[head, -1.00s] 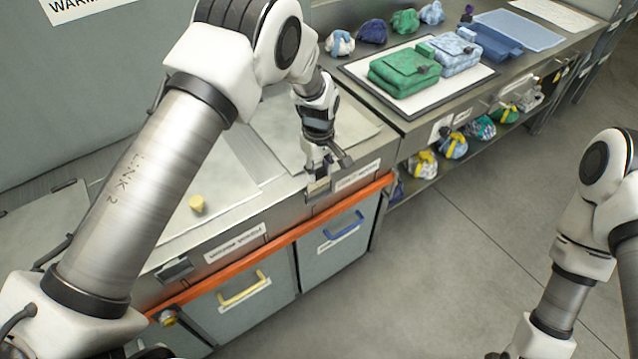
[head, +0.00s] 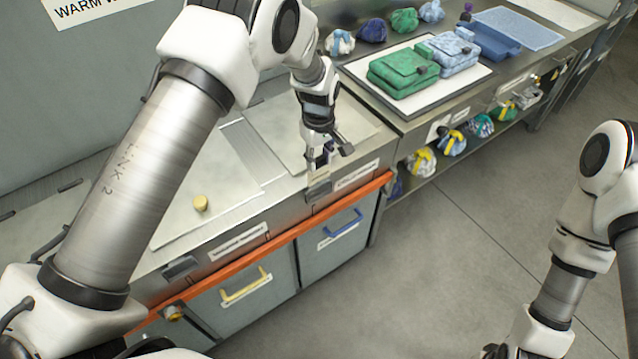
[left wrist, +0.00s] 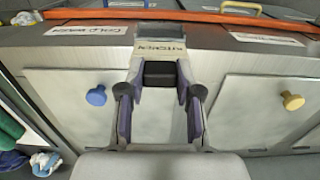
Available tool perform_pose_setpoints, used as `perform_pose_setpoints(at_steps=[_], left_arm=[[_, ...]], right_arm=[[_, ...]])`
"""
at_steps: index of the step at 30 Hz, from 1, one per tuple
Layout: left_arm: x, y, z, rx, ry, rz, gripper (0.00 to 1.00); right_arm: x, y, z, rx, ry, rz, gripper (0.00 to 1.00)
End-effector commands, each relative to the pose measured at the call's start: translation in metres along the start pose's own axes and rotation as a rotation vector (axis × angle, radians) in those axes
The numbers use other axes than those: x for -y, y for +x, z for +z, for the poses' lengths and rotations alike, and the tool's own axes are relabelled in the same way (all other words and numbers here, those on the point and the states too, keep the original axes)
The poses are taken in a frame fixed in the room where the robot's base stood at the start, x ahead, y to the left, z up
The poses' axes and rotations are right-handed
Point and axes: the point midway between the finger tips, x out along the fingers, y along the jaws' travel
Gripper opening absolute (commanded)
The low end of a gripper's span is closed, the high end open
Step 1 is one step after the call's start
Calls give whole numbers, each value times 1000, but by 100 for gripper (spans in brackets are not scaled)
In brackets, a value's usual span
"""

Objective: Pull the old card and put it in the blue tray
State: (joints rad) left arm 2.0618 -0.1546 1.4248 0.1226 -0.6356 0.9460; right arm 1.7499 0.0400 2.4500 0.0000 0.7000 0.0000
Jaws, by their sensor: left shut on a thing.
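My left gripper (head: 322,158) is over the front edge of the steel counter, pointing down, and is shut on a pale card (head: 319,172). In the left wrist view the card (left wrist: 160,49) reads KITCHEN and stands at the tips of the fingers (left wrist: 160,90). A grey card holder (head: 319,190) on the counter front is just below the card; I cannot tell if the card is fully clear of it. The blue tray (head: 489,43) sits on the far counter at the back right. My right gripper (head: 497,352) barely shows at the bottom edge, its fingers unclear.
A second holder (head: 180,268) is further left on the counter front. Lids with a yellow knob (head: 200,202) and a blue knob (left wrist: 96,96) lie on the counter.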

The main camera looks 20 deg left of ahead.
Motion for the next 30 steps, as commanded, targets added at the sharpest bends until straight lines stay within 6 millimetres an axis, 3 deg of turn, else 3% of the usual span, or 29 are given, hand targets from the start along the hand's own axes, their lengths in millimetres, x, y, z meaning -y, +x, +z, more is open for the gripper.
perform_pose_setpoints(at_steps=[10, 22, 30], left_arm=[[0, -3, 0, 0, 0, 0, 0], [0, -40, 0, 0, 0, 0, 0], [0, -41, 0, 0, 0, 0, 0]], right_arm=[[0, -2, 0, 0, 0, 0, 40], [0, -30, 0, 0, 0, 0, 40], [0, -29, 0, 0, 0, 0, 40]])
